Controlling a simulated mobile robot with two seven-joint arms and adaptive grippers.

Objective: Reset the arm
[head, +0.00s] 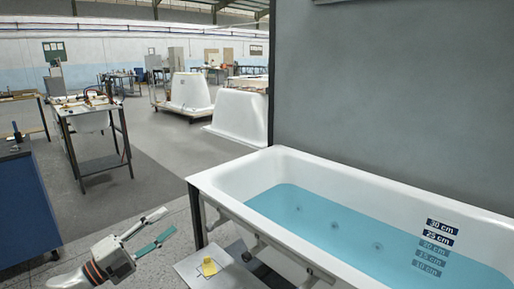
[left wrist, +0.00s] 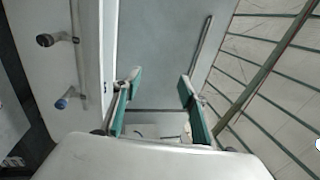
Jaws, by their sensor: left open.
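My left gripper (head: 154,231) is at the lower left of the head view, left of the bathtub and its stand. Its two fingers with green pads are spread apart with nothing between them. In the left wrist view the same gripper (left wrist: 155,88) shows open, its fingers apart over a plain grey surface. My right gripper is in neither view.
A white bathtub (head: 222,178) with blue water and depth labels stands at the right against a grey wall (head: 390,90). A blue cabinet (head: 25,210) and a workbench (head: 100,165) stand left. Floor between is clear.

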